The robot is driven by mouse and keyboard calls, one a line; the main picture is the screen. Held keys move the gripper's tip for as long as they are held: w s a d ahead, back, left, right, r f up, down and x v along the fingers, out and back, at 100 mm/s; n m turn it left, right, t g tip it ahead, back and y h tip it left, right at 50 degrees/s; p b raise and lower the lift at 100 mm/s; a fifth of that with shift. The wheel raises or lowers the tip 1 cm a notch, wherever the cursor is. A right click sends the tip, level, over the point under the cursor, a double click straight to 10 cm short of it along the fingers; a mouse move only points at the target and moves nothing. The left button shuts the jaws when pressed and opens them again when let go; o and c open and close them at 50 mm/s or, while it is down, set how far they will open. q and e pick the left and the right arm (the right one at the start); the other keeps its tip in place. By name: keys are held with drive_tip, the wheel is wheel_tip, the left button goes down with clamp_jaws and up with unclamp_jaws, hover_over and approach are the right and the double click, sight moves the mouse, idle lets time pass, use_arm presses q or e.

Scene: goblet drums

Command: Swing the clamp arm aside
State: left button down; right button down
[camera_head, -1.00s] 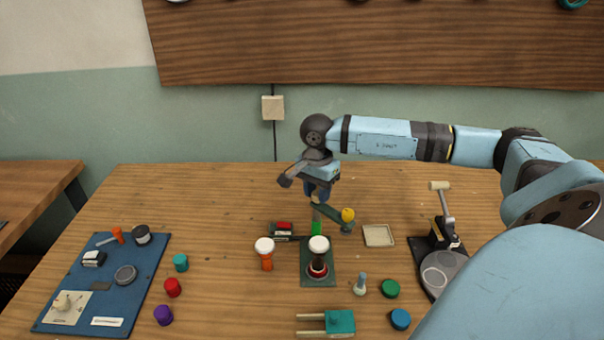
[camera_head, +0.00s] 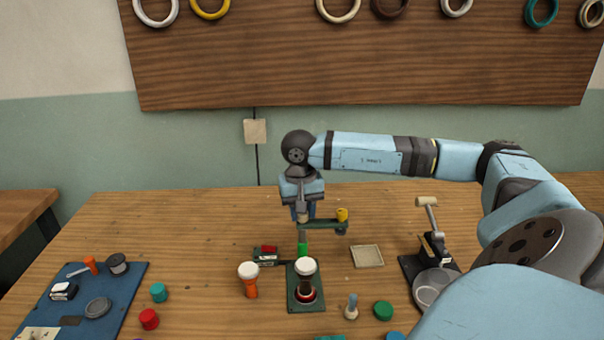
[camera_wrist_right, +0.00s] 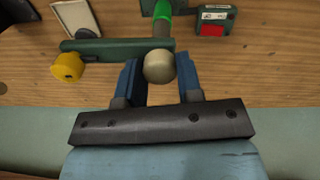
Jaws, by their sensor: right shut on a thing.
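The clamp arm (camera_head: 322,224) is a dark green bar above the work table, lying nearly level across the head view. It has a yellow knob (camera_head: 342,214) at its right end. In the right wrist view the bar (camera_wrist_right: 105,47) runs sideways, with the yellow knob (camera_wrist_right: 66,65) at left. My right gripper (camera_head: 303,214) is at the bar's left end. Its blue fingers are shut around a pale round knob (camera_wrist_right: 159,66). A bright green piece (camera_head: 303,248) is below that end. A dark goblet drum (camera_head: 306,272) with a white top stands on a green base (camera_head: 293,301). My left gripper is out of view.
An orange drum (camera_head: 249,282) with a white top stands left of the base. A square tray (camera_head: 367,256) and a black stand with a lever (camera_head: 433,246) are at right. A blue board (camera_head: 118,312) with parts lies at left. Bare table is at back left.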

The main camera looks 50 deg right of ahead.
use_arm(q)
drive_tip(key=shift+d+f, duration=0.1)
use_arm(e)
drive_tip(key=shift+n, duration=0.3)
drive_tip(key=c, duration=0.8)
unclamp_jaws()
drive_tip(key=shift+r, duration=0.1)
use_arm(q)
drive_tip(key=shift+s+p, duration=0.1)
drive_tip(key=shift+p, duration=0.45)
use_arm(e)
drive_tip(key=shift+w+a+r, duration=0.1)
drive_tip(key=shift+r, duration=3.3)
drive_tip(key=shift+w+a+r, duration=0.1)
drive_tip(key=shift+r, duration=3.3)
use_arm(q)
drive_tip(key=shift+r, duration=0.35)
use_arm(e)
drive_tip(key=shift+s+a+f, duration=0.1)
